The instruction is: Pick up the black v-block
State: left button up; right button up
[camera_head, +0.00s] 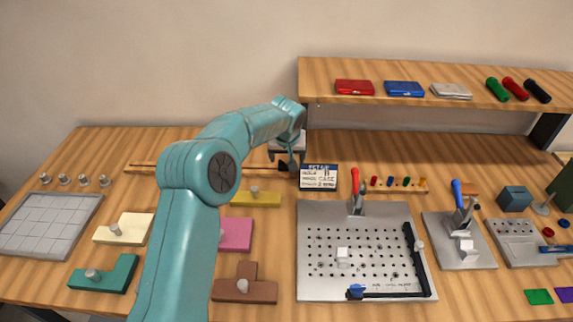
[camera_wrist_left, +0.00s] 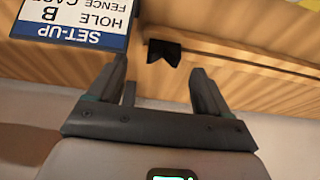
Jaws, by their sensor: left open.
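The black v-block (camera_wrist_left: 164,51) is a small dark block with a notch, lying on the wooden bench beyond my fingertips in the left wrist view. In the head view it is a small dark shape (camera_head: 284,167), partly covered by my gripper. My left gripper (camera_head: 287,160) is open and empty, pointing down at the back of the bench. In the left wrist view its two fingers (camera_wrist_left: 162,82) stand apart on either side of the block's line, with the block not between them. My right gripper is not in view.
The set-up card (camera_head: 319,177) stands close to the right of the block. A thin wooden strip (camera_head: 148,168) runs left from the block. A raised shelf (camera_head: 440,99) stands at the back right. A perforated plate (camera_head: 320,215) with a clamp lies in front.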

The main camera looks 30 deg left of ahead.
aim_at(286, 167)
pick_arm(q)
jog(key=x, duration=0.1)
jog(key=p+x, duration=0.1)
jog(key=x, duration=0.2)
jog(key=shift+w+a+f+p, duration=0.1)
jog(key=shift+a+f+p, duration=0.2)
jog(key=shift+a+p, duration=0.1)
jog(key=shift+w+f, duration=0.15)
jog(key=shift+f, duration=0.15)
jog(key=shift+c, duration=1.2)
jog(key=c, duration=0.9)
jog(key=shift+r, duration=0.15)
